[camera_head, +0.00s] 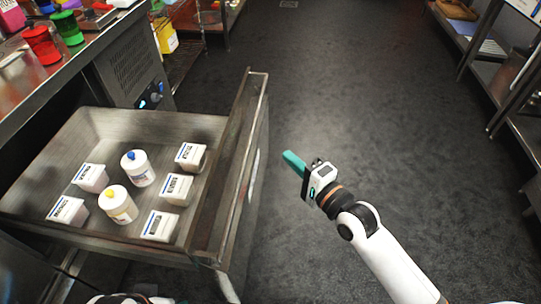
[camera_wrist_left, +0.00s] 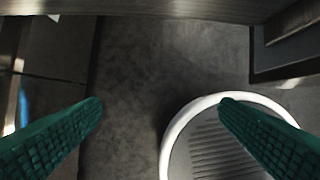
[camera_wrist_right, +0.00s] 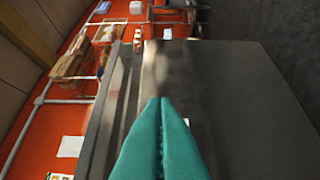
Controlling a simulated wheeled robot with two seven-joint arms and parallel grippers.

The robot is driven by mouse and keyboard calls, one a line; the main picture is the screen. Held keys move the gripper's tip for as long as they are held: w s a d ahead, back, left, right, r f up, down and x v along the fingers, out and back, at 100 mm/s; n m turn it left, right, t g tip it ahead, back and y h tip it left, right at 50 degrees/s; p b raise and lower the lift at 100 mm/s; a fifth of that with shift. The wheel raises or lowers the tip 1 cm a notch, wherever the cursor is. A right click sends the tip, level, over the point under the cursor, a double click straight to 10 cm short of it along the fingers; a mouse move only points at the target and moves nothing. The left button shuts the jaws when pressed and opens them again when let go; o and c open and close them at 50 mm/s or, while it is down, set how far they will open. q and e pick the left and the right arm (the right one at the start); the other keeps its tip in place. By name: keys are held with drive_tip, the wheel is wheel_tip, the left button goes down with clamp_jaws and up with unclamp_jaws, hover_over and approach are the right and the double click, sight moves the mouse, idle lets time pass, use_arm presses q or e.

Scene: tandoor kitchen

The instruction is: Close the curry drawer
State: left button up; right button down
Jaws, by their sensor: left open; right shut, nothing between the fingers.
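The curry drawer (camera_head: 258,110) is pulled far out of the steel counter in the head view. It holds several white tubs and two white jars, one with a blue cap (camera_head: 140,168) and one with a yellow cap (camera_head: 118,204). My right gripper (camera_head: 290,158) is shut and empty, to the right of the drawer front with a gap in the head view. In the right wrist view its teal fingers (camera_wrist_right: 161,105) point toward a grey metal panel. My left gripper (camera_wrist_left: 165,108) is open and empty in the left wrist view, below a metal edge; its fingers are not clear in the head view.
The steel counter (camera_head: 130,60) with red and green containers stands at the upper left. Shelving (camera_head: 500,100) runs along the right side. The dark floor (camera_head: 350,80) between is clear. A yellow container (camera_head: 165,36) sits beyond the counter.

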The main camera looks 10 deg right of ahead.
sight(260, 144)
drive_tip(key=shift+w+a+b, duration=0.1)
drive_tip(key=shift+w+a, duration=0.35)
drive_tip(key=shift+a, duration=0.35)
drive_tip(key=shift+w+a+b, duration=0.1)
drive_tip(key=shift+w+a, duration=0.4)
drive_tip(key=shift+a, duration=0.3)
drive_tip(key=shift+w+a+b, duration=0.1)
drive_tip(key=shift+w+a, duration=0.35)
drive_tip(key=shift+a, duration=0.35)
